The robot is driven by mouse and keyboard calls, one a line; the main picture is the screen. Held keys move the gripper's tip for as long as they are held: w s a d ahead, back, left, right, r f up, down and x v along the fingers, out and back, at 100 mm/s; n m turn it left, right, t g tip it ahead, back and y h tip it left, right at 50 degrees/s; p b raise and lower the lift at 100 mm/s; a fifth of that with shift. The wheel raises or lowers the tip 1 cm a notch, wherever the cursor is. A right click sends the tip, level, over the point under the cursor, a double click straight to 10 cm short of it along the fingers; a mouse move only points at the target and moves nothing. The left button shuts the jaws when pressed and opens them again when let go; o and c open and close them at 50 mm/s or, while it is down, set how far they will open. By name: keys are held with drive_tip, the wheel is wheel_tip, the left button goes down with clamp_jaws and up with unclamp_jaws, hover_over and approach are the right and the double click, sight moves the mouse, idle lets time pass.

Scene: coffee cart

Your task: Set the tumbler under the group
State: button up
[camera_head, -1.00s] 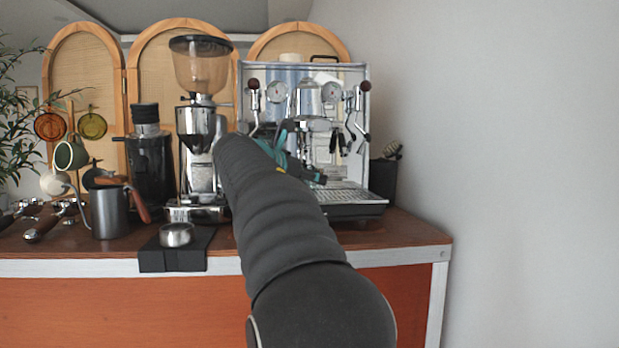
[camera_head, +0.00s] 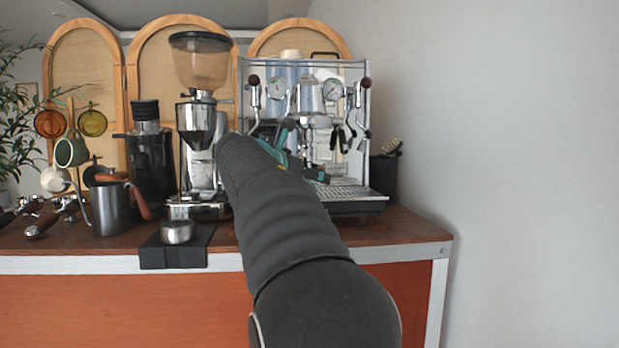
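The espresso machine (camera_head: 350,75) stands on the counter at the back, right of the grinder. Its group (camera_head: 312,97) shows at the middle of the chrome front, above the drip tray (camera_head: 362,193). My arm reaches from the bottom of the picture toward the machine and covers its lower left part. My gripper (camera_head: 318,176) is partly visible past the arm's far end, in front of the machine and above the drip tray. My arm hides much of it, so its opening does not show. I cannot make out the tumbler for certain; it may be hidden behind my arm or gripper.
A grinder (camera_head: 200,62) stands just left of my arm. A metal cup (camera_head: 177,232) sits on a black mat (camera_head: 160,258) at the front edge. A grey pitcher (camera_head: 109,210) and portafilters (camera_head: 45,222) are at left. A black bin (camera_head: 383,177) stands right of the machine.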

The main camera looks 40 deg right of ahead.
drive_tip(key=v, duration=1.2)
drive_tip(key=shift+s, duration=0.1)
drive_tip(key=s+a+f+m+y, duration=0.4)
drive_tip(key=s+a+f+m, duration=0.3)
drive_tip(key=f, duration=0.5)
drive_tip(key=s+a+f+m+t+y, duration=0.1)
drive_tip(key=s+a+f+m+y, duration=0.4)
drive_tip(key=f, duration=0.7)
drive_tip(key=s+a+f+m+t+y, duration=0.1)
drive_tip(key=s+a+f+m+y, duration=0.4)
drive_tip(key=s+a+f+m, duration=0.3)
drive_tip(key=s+a+f, duration=0.3)
drive_tip(key=f, duration=0.2)
drive_tip(key=shift+s+m, duration=0.4)
